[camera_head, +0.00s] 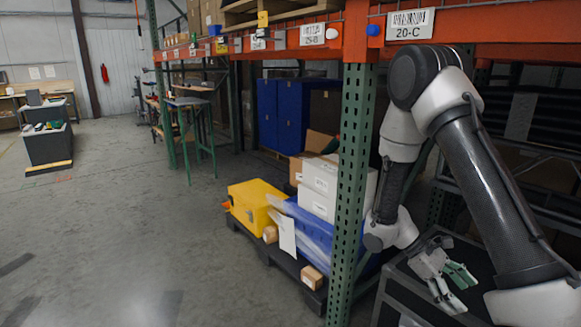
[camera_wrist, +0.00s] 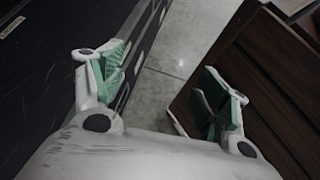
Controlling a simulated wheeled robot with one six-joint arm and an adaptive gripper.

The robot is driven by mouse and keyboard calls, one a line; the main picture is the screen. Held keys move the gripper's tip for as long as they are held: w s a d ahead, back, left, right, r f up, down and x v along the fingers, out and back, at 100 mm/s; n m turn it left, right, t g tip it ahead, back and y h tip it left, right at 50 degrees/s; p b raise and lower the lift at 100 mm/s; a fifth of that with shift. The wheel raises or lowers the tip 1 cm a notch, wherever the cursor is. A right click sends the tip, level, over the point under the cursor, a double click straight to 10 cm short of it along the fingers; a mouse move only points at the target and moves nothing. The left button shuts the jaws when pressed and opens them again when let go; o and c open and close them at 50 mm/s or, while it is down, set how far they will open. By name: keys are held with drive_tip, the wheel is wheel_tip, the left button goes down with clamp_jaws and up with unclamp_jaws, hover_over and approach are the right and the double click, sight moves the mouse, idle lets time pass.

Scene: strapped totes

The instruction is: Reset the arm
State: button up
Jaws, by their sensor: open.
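My arm bends up and down again at the right of the head view. My gripper (camera_head: 455,283) hangs low over a dark cart or tray surface (camera_head: 407,295) there. Its fingers have green pads and are spread apart with nothing between them. In the wrist view my gripper (camera_wrist: 168,95) is also open and empty. Grey floor (camera_wrist: 170,52) shows between its fingers. Whether the fingers touch anything beside them cannot be told.
A green rack post (camera_head: 355,170) with an orange beam (camera_head: 465,22) stands close left of my arm. Behind it a dark pallet (camera_head: 262,257) holds a yellow case (camera_head: 255,202), white boxes (camera_head: 325,185) and a blue wrapped tote (camera_head: 305,228). Open floor (camera_head: 120,230) lies left.

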drive_tip(key=s+a+r+m+t+y, duration=0.1)
drive_tip(key=s+r+m+t+y, duration=0.1)
drive_tip(key=r, duration=0.7)
drive_tip(key=s+a+r+m+t+y, duration=0.2)
drive_tip(key=s+r+t, duration=0.3)
drive_tip(key=r, duration=0.5)
drive_tip(key=s+a+r+m+t+y, duration=0.2)
drive_tip(key=s+r+m+t+y, duration=0.2)
drive_tip(key=r, duration=0.5)
drive_tip(key=shift+s+r+t+y, duration=0.2)
drive_tip(key=shift+s+t+y, duration=0.05)
drive_tip(key=shift+t+y, duration=0.05)
